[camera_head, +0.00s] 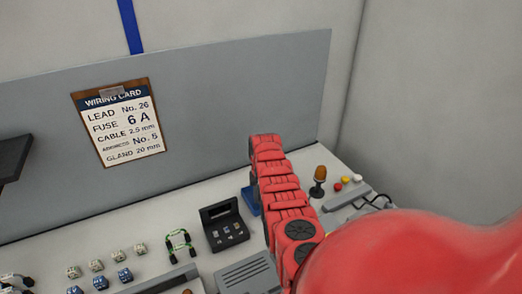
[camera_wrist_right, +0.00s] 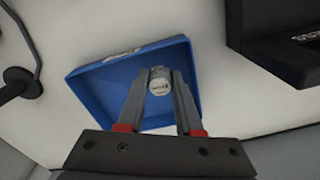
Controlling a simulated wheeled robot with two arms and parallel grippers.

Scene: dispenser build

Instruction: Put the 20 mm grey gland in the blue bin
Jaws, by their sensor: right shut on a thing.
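In the right wrist view my right gripper (camera_wrist_right: 158,100) is shut on a small grey cylindrical gland (camera_wrist_right: 160,86), held at its fingertips. The gland lies in line with the inside of the blue bin (camera_wrist_right: 100,92), a shallow open tray; its height above the bin floor is hard to tell. In the head view only a sliver of the blue bin (camera_head: 249,201) shows beside my red right arm, which hides the right gripper and the gland. My left gripper is not in view.
An amber beacon (camera_head: 319,180) and several coloured buttons are at the right. A green-black cable loop (camera_head: 180,245) and several small blocks lie at the left. A wiring card (camera_head: 120,122) hangs behind.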

